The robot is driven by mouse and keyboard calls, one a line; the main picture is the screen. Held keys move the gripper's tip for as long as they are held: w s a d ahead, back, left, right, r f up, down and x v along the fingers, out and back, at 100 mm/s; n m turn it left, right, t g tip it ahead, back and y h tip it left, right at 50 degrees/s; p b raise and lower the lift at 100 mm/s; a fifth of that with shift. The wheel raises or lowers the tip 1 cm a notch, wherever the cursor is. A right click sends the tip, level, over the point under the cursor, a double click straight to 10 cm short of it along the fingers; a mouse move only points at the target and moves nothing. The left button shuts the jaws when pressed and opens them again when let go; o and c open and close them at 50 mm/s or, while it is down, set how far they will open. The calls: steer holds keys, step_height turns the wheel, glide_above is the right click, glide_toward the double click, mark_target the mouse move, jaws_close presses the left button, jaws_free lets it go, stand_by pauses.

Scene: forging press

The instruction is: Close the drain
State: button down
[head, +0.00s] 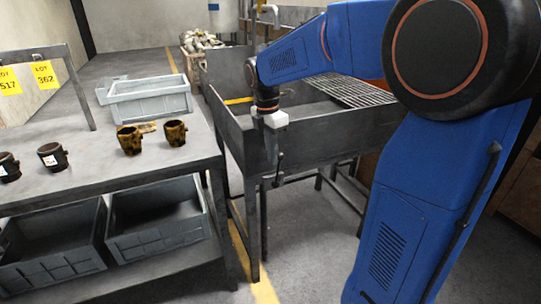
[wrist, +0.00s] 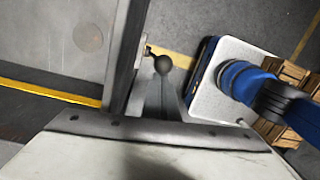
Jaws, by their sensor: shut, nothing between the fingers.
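A grey metal basin (head: 315,140) on legs stands in the middle of the head view, with its front wall towards me. My gripper (head: 272,147) points down just outside that wall. A small dark lever (head: 279,170) hangs there at the fingertips. In the wrist view, my gripper (wrist: 165,92) shows shut, its fingers together. A dark ball knob (wrist: 162,64) lies just beyond the fingertips, not between them; whether they touch is unclear. A round darker patch, perhaps the drain opening (wrist: 88,37), shows on the grey surface at left. The lever's pivot is hidden.
A grey table (head: 100,178) at left bears several cups (head: 130,139) and a grey crate (head: 150,99), with more crates (head: 160,220) below. A grating (head: 360,91) covers the basin's far right part. A yellow floor line (head: 262,285) runs between table and basin.

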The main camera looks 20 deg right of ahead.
steer(key=shift+d+r+y, duration=0.1)
steer(key=shift+d+y, duration=0.9)
steer(key=shift+d, duration=0.5)
steer(key=shift+d+f+y, duration=0.25)
steer(key=shift+d+y, duration=0.3)
steer(key=shift+d, duration=0.6)
steer(key=shift+d+f+y, duration=0.2)
steer(key=shift+d+y, duration=0.35)
steer(key=shift+d, duration=0.55)
